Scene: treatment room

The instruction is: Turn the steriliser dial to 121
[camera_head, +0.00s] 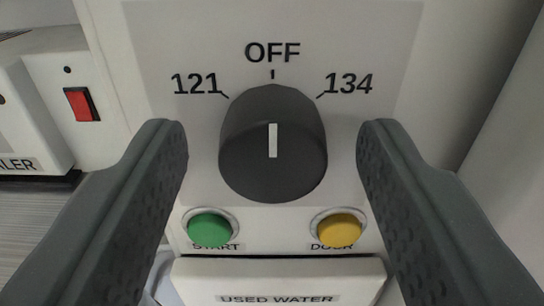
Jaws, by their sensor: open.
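The steriliser dial (273,172) is a dark grey round knob in the middle of the view. Its white pointer line is upright and points at the OFF mark. The label 121 (196,84) is at the dial's upper left, OFF (272,52) above it and 134 (348,84) at its upper right. My gripper (273,150) is open, with one grey finger on each side of the dial. A gap shows between each finger and the knob, so neither seems to touch it.
Below the dial are a green START button (210,227) and a yellow DOOR button (340,227), close to my fingers. A USED WATER drawer front (277,284) is beneath. At the left stands a white device with a red switch (81,104).

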